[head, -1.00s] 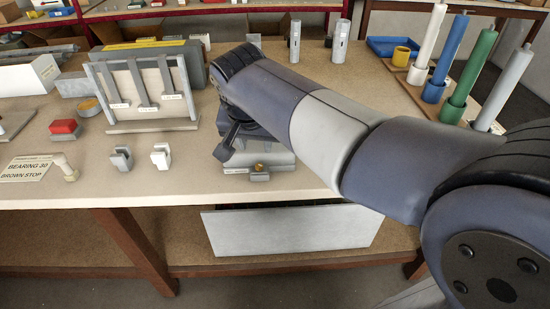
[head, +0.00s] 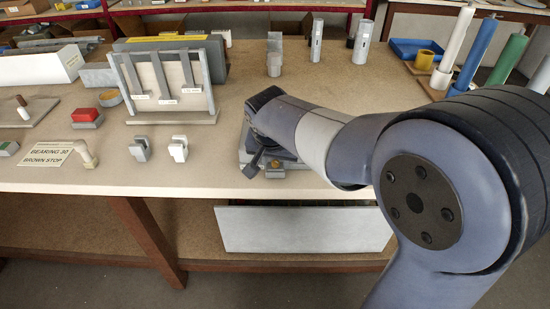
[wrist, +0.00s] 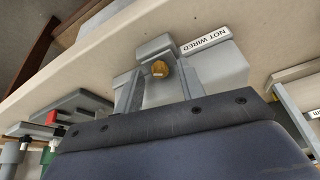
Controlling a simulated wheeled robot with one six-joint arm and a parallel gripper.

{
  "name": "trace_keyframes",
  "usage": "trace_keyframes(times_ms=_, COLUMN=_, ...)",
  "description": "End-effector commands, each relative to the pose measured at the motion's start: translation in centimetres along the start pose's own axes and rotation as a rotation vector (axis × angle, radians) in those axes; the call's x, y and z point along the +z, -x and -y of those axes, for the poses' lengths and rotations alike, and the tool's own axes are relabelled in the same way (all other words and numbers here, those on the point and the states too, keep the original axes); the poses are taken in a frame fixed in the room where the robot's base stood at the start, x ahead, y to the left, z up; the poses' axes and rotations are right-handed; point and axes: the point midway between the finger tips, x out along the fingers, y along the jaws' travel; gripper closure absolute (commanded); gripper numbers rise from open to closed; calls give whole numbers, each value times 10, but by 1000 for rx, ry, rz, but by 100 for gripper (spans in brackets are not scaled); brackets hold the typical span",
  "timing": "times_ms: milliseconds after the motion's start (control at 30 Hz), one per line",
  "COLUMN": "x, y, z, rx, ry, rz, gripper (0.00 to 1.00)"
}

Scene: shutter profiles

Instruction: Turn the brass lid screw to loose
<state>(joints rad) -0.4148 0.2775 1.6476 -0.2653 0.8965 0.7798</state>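The brass lid screw (wrist: 159,69) sits in a small grey block on the lid of a grey box (wrist: 215,68) with a "NOT WIRED" label (wrist: 207,39). My gripper (wrist: 157,84) is open, with one finger on each side of the screw in the wrist view. The screw lies between or just past the fingertips; I cannot tell whether they touch it. In the head view my gripper (head: 258,157) is over the grey box (head: 296,166) near the table's front edge. My wrist hides most of the box there.
Two small grey-and-white clips (head: 178,148) stand left of the box. A frame with hanging grey strips (head: 165,88) stands behind them. Coloured rollers (head: 474,55) stand at the back right. A grey panel (head: 305,229) hangs below the table edge. The tabletop right behind my arm is mostly clear.

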Motion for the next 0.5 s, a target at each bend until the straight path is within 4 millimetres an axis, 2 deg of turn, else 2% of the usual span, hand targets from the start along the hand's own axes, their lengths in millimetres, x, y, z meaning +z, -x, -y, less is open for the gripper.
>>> trace_keyframes(times_ms=67, x=0, y=0, z=0, rx=0, ry=0, rz=0, gripper=65)
trace_keyframes(times_ms=500, x=0, y=0, z=0, rx=0, ry=0, rz=-1, gripper=100)
